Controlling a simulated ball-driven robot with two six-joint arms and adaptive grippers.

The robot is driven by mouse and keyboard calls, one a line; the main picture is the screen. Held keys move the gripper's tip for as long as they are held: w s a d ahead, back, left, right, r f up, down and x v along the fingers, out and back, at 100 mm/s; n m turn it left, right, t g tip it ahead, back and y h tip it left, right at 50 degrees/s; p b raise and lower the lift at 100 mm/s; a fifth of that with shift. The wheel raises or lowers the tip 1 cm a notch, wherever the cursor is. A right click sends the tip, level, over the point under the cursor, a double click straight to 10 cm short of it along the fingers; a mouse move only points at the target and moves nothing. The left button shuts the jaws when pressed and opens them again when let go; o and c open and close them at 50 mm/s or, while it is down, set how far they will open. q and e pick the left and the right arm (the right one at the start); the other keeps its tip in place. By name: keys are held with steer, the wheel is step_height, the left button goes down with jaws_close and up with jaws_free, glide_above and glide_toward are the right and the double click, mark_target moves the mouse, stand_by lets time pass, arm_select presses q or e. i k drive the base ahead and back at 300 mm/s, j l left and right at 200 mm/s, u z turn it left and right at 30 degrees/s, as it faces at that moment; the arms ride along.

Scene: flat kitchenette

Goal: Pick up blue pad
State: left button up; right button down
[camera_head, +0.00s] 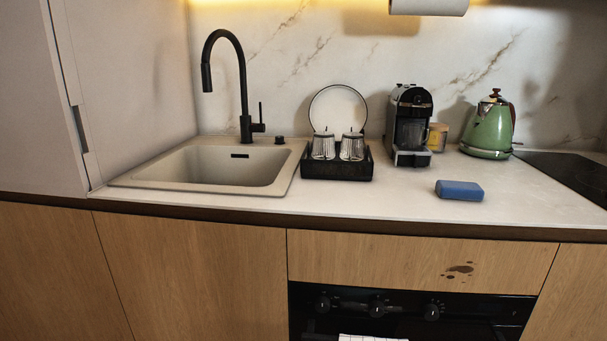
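The blue pad (459,190) is a small rounded block. It lies flat on the white countertop near the front edge, right of centre, in front of the coffee machine and the green kettle. Nothing touches it or covers it. Neither of my grippers shows in the head view.
A sink (215,165) with a black tap (243,90) is at left. A black tray (337,166) holds two glasses and a plate. The coffee machine (410,125) and kettle (489,128) stand behind the pad. A dark hob (570,175) is at right. Brown stains (459,269) mark the drawer front.

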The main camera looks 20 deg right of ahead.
mark_target(446, 188)
steer(key=z, duration=1.4)
